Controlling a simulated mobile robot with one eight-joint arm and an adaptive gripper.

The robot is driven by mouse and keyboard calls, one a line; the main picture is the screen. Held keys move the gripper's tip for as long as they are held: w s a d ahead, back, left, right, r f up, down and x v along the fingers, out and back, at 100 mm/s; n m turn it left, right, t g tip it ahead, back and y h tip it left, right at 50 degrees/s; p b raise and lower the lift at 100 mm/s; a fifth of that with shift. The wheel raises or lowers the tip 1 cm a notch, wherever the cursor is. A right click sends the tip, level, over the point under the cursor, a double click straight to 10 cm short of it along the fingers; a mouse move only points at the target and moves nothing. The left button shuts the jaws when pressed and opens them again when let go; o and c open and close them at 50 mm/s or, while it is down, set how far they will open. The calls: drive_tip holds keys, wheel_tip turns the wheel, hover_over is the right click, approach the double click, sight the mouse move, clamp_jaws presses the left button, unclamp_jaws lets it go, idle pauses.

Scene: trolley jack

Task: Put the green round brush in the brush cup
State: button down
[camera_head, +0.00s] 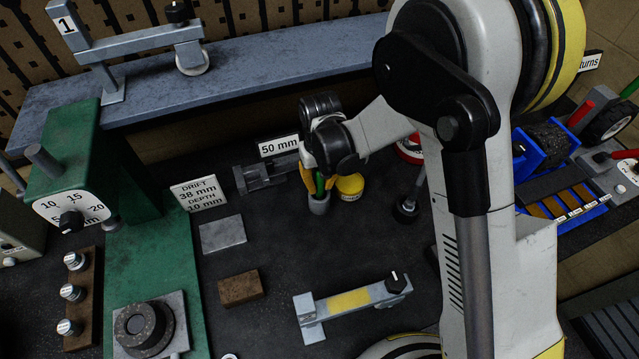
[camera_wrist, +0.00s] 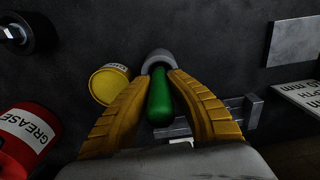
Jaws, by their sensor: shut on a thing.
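The green round brush (camera_wrist: 160,97) is between the yellow fingers of my gripper (camera_wrist: 160,84) in the wrist view. My gripper is shut on it. In the head view my gripper (camera_head: 318,180) points down over the grey brush cup (camera_head: 319,205), and a bit of the green brush (camera_head: 319,183) shows between the fingers. The rim of the brush cup (camera_wrist: 157,56) shows at the brush's far end in the wrist view. The brush's lower end is at or inside the cup's mouth; how deep it sits is hidden.
A yellow-lidded tin (camera_head: 350,187) stands close beside the cup, and also shows in the wrist view (camera_wrist: 109,84). A red grease can (camera_wrist: 27,137) stands farther left there. Bare bench lies in front of the cup.

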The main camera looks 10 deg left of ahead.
drive_tip(key=c, duration=1.3)
unclamp_jaws()
drive_tip(key=shift+r, duration=0.1)
wheel_tip(320, 180, up, 12)
drive_tip(key=shift+f, duration=0.1)
